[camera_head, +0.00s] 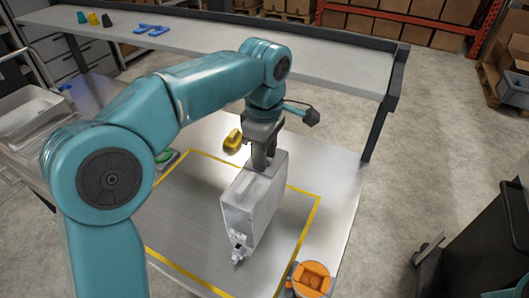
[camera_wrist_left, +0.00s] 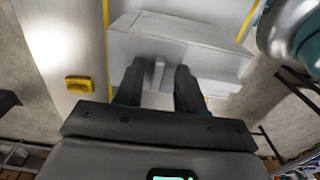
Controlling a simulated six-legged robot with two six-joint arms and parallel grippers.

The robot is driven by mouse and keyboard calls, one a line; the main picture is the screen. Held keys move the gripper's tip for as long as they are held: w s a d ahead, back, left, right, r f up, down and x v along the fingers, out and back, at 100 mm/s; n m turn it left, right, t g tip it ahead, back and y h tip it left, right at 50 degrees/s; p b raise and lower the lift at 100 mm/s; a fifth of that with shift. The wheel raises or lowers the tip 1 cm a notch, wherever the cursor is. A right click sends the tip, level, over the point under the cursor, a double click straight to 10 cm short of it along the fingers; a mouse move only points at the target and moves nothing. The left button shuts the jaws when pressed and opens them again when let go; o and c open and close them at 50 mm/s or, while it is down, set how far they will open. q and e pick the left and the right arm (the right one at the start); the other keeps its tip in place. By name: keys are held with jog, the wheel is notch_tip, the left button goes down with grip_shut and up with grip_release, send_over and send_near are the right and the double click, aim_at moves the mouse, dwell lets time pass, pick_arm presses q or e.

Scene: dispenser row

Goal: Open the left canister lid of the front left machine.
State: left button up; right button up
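A grey box-shaped machine (camera_head: 252,212) stands upright on the metal table inside a yellow-taped square. It has a raised ridge on its top and a small spout fitting at its near lower end. In the left wrist view the grey body (camera_wrist_left: 180,38) fills the upper middle. My left gripper (camera_head: 262,160) points down at the far end of its top. In the wrist view its two dark fingers (camera_wrist_left: 159,90) are apart, with a small grey tab (camera_wrist_left: 158,74) between them and gaps on both sides. I cannot make out a separate left lid. My right gripper is not in view.
A yellow block (camera_head: 233,140) lies behind the machine; it also shows in the wrist view (camera_wrist_left: 79,84). An orange-topped round container (camera_head: 311,279) stands at the near right table edge. A raised shelf (camera_head: 220,40) runs along the back. Bare table lies right of the machine.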

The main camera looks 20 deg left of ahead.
pick_arm(q)
jog(key=shift+s, duration=0.15)
jog(key=shift+w+f, duration=0.1)
jog(key=shift+w, duration=0.25)
grip_shut()
jog(key=shift+s, duration=0.25)
jog(key=shift+a, duration=0.1)
jog(key=shift+w, duration=0.15)
dwell(0.4)
